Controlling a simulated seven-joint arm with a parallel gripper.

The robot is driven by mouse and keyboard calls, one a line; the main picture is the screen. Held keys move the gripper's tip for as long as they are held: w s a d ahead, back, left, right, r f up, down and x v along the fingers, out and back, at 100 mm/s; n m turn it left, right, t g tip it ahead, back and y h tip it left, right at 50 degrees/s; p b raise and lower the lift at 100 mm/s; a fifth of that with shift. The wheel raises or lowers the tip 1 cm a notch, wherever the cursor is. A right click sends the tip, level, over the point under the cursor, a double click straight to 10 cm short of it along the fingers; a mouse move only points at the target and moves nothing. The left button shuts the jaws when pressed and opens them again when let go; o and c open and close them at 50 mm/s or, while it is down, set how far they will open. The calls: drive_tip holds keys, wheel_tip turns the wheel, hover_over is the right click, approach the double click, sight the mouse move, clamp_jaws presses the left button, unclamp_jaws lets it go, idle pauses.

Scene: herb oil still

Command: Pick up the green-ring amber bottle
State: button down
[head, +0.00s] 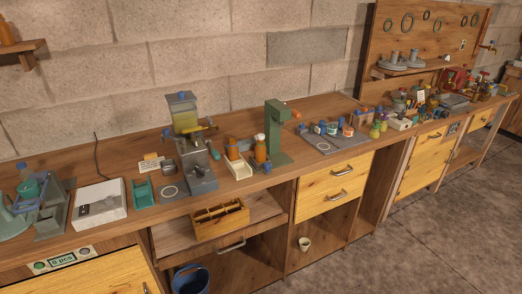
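Two amber bottles stand near the middle of the wooden bench. One amber bottle (232,150) stands at the back of a small white tray, and another amber bottle (260,150) with a pale cap stands just right of it, by the green press stand. They are too small for me to tell whether either carries a green ring. My gripper is not in view.
A green press stand (276,130) rises right of the bottles, and a grey device with a yellowish tank (185,118) stands left. The white tray (240,170) is in front. A wooden divided box (219,222) sits on the lower shelf. Small jars crowd the grey mat (333,147).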

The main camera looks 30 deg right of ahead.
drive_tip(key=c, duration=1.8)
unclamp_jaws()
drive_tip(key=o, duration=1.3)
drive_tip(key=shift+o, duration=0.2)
